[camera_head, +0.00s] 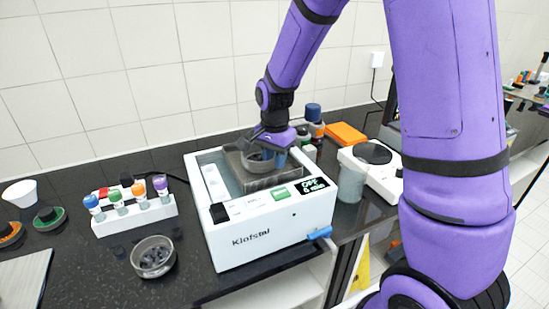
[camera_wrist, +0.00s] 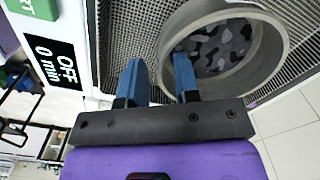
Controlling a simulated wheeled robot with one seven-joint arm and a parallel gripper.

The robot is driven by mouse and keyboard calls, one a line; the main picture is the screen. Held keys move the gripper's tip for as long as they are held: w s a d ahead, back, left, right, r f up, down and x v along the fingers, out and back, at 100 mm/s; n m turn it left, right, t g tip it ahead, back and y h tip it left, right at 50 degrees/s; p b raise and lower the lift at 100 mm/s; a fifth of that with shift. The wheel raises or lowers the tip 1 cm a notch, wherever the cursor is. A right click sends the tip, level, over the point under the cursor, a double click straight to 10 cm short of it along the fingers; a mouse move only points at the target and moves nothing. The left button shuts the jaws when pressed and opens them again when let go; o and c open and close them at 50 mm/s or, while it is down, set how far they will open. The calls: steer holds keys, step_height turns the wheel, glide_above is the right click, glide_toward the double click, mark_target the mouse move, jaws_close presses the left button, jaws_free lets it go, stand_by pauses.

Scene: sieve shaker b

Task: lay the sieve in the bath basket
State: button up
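The sieve (camera_head: 258,162), a round grey ring, sits in the bath basket (camera_head: 232,160) inside the white bath. In the wrist view, the sieve (camera_wrist: 270,50) has a mottled grey and black floor and lies over the mesh of the basket (camera_wrist: 130,25). My gripper (camera_head: 268,152) is down at the basket, at the sieve's near rim. In the wrist view, my gripper (camera_wrist: 158,80) has its two blue fingers spread, one inside the ring and one outside. A gap shows between the outer finger and the wall. The sieve's underside is hidden.
The white bath (camera_head: 270,238) has a display reading OFF, 0 min. A round dish (camera_head: 153,257) with dark pieces stands front left. A bottle rack (camera_head: 135,215) is to the left. A balance (camera_head: 375,165), a grey beaker (camera_head: 351,184) and bottles (camera_head: 314,122) crowd the right.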

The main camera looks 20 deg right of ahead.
step_height(320, 180, up, 12)
steer(key=s+d+r+n+t, duration=0.1)
steer(key=s+r+n, duration=0.2)
steer(key=s, duration=0.5)
steer(key=s+d+r+n+t, duration=0.1)
steer(key=s+r+n+t, duration=0.1)
steer(key=s+n, duration=0.3)
steer(key=s+d+r+n+t, duration=0.1)
steer(key=s+r+n, duration=0.3)
steer(key=s, duration=0.8)
steer(key=shift+s+r+t, duration=0.3)
steer(key=shift+r+t, duration=0.15)
steer(key=shift+t, duration=0.25)
steer(key=shift+c, duration=0.2)
